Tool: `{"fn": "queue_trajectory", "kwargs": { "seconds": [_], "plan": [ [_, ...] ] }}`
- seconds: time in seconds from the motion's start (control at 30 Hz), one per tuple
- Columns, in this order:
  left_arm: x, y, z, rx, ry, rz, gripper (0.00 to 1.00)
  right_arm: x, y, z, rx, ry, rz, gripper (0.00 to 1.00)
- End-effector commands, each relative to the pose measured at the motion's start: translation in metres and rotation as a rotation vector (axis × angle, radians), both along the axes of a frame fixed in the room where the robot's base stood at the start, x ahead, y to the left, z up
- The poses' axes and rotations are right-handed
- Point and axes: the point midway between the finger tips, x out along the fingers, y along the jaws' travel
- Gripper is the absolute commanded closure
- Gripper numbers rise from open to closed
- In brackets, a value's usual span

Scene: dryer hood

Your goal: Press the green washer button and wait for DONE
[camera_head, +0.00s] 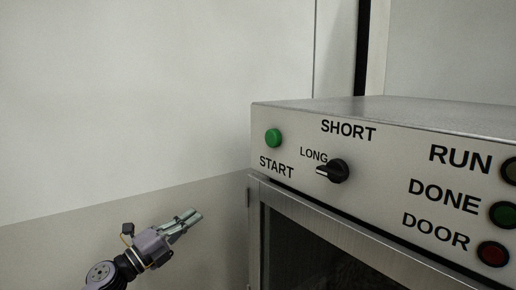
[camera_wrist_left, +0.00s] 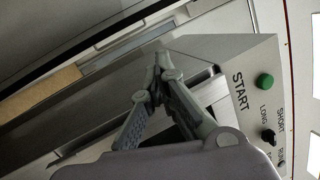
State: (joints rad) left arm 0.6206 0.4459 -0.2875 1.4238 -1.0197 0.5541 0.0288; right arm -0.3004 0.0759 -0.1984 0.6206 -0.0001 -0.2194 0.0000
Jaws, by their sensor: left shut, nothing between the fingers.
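The green button (camera_head: 273,138) sits on the machine's front panel above the label START. It also shows in the left wrist view (camera_wrist_left: 265,81), to the right of the fingers. The DONE lamp (camera_head: 503,215) is dark green at the right edge of the head view. My left gripper (camera_head: 195,216) is shut and empty, below and left of the button, apart from the panel. In the left wrist view its fingertips (camera_wrist_left: 161,62) meet. My right gripper is in neither view.
A black knob (camera_head: 333,171) between LONG and SHORT points toward the left. The RUN lamp (camera_head: 510,171) looks dark and the DOOR lamp (camera_head: 492,254) is dim red. A dark glass door (camera_head: 320,255) lies below the panel. Free room lies before the wall at left.

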Motion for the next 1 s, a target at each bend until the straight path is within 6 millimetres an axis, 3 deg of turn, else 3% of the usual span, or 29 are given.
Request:
{"fn": "queue_trajectory", "kwargs": {
  "seconds": [0.03, 0.1, 0.2, 0.33, 0.5, 0.6, 1.0],
  "plan": [
    [-0.014, -0.012, 0.045, 0.104, -0.130, -0.037, 1.00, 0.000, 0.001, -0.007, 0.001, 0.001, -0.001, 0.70],
    [-0.038, -0.027, 0.091, 0.252, -0.283, -0.075, 1.00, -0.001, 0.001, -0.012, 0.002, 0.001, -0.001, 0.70],
    [-0.074, -0.043, 0.143, 0.471, -0.484, -0.096, 1.00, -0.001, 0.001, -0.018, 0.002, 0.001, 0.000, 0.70],
    [-0.115, -0.054, 0.186, 0.733, -0.689, -0.078, 1.00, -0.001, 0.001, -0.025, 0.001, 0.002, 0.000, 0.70],
    [-0.148, -0.056, 0.214, 0.973, -0.847, -0.017, 1.00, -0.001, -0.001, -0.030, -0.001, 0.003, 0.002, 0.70],
    [-0.157, -0.055, 0.223, 1.048, -0.891, 0.012, 1.00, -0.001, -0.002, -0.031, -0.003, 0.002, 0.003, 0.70],
    [-0.161, -0.054, 0.227, 1.083, -0.909, 0.028, 1.00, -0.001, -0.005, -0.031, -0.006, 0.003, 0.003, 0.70]
  ]
}}
